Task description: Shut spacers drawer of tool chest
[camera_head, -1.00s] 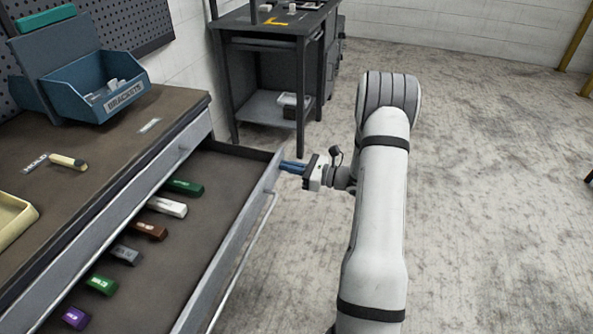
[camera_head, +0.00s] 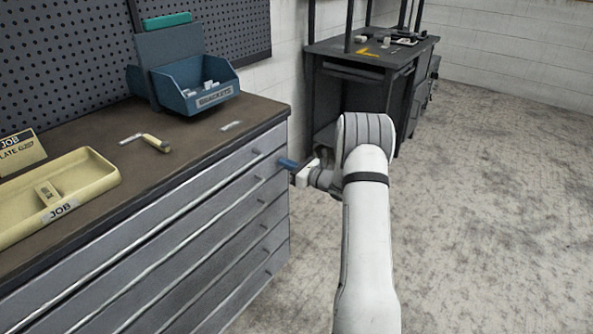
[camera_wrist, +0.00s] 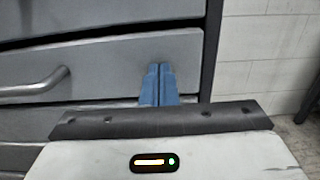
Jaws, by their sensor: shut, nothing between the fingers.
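The tool chest (camera_head: 262,215) is grey with a dark brown top and a stack of drawers. Its top drawer (camera_head: 222,164), the one seen open earlier, now looks in line with the other fronts; no spacers label is readable. In the wrist view a grey drawer front (camera_wrist: 110,65) with a bar handle fills the left and middle. I cannot tell whether a slight gap is left around it. My gripper (camera_head: 287,163), with blue fingers, is shut and empty at the right end of the drawer front. Its fingertips (camera_wrist: 159,68) point at the front, touching or very close.
On the chest top are a blue brackets bin (camera_head: 196,85), a yellow job tray (camera_head: 88,180) and a small pale-handled tool (camera_head: 155,142). A dark workbench (camera_head: 350,75) stands behind my arm. The concrete floor (camera_head: 480,220) at right is open.

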